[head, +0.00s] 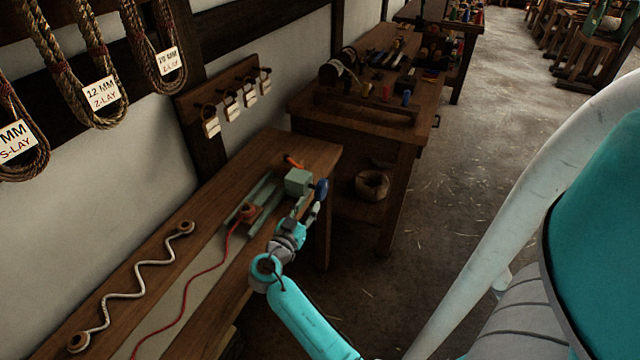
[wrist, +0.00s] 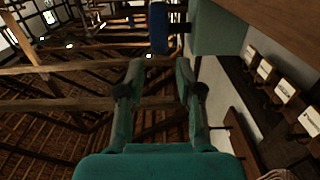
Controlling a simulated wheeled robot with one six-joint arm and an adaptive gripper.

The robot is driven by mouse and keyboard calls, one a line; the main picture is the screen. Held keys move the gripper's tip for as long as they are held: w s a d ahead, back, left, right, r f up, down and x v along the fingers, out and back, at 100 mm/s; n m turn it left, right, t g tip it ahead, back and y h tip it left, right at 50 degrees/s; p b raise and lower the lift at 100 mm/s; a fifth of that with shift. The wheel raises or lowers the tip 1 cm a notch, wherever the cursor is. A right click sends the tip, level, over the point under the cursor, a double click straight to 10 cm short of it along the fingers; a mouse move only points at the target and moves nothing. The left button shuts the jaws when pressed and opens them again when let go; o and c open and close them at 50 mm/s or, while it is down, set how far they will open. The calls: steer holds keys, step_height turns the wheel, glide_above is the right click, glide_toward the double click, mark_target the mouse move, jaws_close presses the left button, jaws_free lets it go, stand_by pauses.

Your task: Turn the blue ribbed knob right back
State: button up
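The blue ribbed knob (head: 321,189) sticks out from the right side of a grey-green box (head: 298,181) at the far end of the bench. The knob also shows in the wrist view (wrist: 158,28), just beyond my fingertips and roughly centred between them. My gripper (head: 313,211) is close to the knob, on the near side in the head view. In the wrist view my gripper (wrist: 160,68) is open, with clear space between the two fingers. A gap seems to remain between the fingertips and the knob. The ribs are too small to make out.
The wooden bench (head: 130,262) carries a green rail, a reddish carriage (head: 248,212) with a red cord (head: 190,285), and a white wavy rope (head: 135,285). An orange piece (head: 293,161) lies behind the box. A tool table (head: 395,125) stands beyond.

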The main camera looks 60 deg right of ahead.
mark_target(318, 192)
steer(key=d, duration=1)
steer(key=shift+w, duration=0.35)
jaws_close()
